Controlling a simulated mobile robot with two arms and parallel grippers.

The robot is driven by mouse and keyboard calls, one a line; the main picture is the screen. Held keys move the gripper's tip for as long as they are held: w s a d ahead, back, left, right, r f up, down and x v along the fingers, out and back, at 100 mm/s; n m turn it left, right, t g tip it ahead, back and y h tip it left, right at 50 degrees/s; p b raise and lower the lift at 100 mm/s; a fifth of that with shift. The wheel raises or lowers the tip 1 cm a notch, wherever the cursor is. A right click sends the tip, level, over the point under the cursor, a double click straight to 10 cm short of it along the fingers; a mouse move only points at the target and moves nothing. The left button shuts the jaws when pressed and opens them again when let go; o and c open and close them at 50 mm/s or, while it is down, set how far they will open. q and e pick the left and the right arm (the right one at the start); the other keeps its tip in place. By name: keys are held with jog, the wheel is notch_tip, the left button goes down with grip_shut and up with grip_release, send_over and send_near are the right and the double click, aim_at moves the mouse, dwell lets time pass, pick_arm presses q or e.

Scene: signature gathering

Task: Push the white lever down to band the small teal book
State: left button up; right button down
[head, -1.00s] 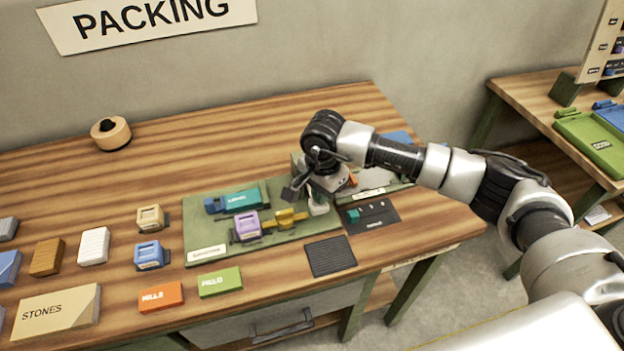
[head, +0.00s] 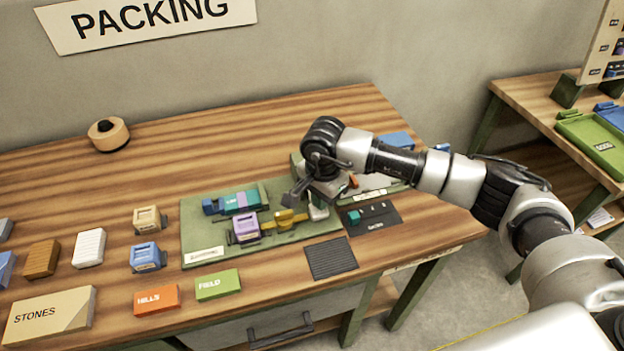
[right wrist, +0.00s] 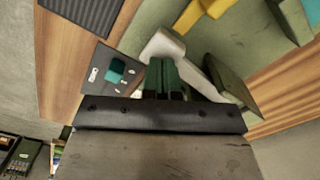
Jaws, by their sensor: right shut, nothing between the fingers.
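The small teal book (head: 240,201) lies on the green banding board (head: 206,256), against a blue block at its left end. A purple strip now shows across it. The white lever (head: 318,208) stands at the board's right side; it is also in the right wrist view (right wrist: 164,46), where its arm runs off behind my fingers. My right gripper (head: 318,194) is shut and empty, directly over the lever. Its fingertips (right wrist: 166,66) are right by the lever's white end; whether they touch is hard to tell. My left gripper is out of view.
A purple device (head: 245,228) and a yellow piece (head: 287,219) sit on the board. A dark panel (head: 376,218) with a teal tab and a black ribbed mat (head: 330,257) lie to the right. Orange (head: 157,299) and green (head: 218,285) books lie in front.

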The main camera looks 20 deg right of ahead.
dwell(0.3)
notch_tip(320, 180, up, 9)
jog(key=p, duration=0.4)
dwell(0.6)
